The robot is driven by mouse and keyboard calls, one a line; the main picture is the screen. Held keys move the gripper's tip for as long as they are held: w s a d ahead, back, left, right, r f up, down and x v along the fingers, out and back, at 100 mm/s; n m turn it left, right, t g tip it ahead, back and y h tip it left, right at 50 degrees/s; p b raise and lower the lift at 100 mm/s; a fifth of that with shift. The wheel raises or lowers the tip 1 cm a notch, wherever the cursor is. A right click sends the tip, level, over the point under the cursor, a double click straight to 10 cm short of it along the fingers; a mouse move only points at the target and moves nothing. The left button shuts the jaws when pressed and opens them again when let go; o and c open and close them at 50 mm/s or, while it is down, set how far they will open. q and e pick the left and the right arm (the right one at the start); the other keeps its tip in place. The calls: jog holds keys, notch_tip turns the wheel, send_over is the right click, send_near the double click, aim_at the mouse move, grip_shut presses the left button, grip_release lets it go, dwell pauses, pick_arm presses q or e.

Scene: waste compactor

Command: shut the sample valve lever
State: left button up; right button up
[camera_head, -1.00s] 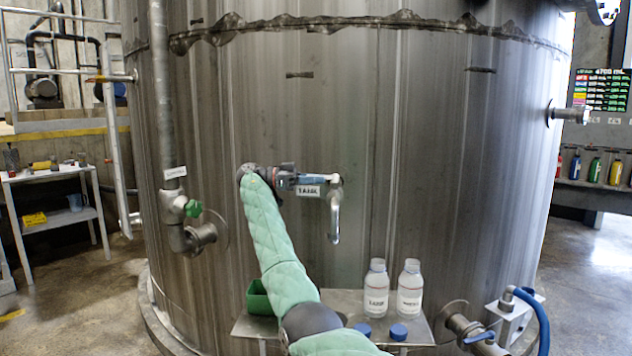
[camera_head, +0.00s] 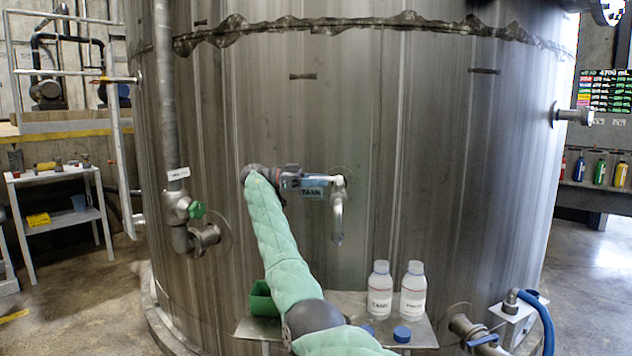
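The sample valve (camera_head: 338,212) is a metal tap with a down-turned spout on the front wall of the tank. Its blue lever (camera_head: 316,181) points left from the valve body, roughly level, above a small label plate (camera_head: 312,194). My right gripper (camera_head: 296,182), at the end of the green-sleeved arm, is at the lever's left end. It hides that end, and its fingers are too small and overlapped to show whether they grip. My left gripper is not in view.
Two white labelled bottles (camera_head: 380,289) (camera_head: 413,291) and a blue cap (camera_head: 402,333) stand on a shelf (camera_head: 345,304) below the valve. A green container (camera_head: 262,299) is beside my arm. A pipe with a green-handled valve (camera_head: 195,210) is to the left. A blue hose (camera_head: 541,318) is at lower right.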

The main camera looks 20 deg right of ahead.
jog(key=v, duration=0.7)
jog(key=shift+w+a, duration=0.2)
jog(key=shift+a, duration=0.15)
dwell(0.5)
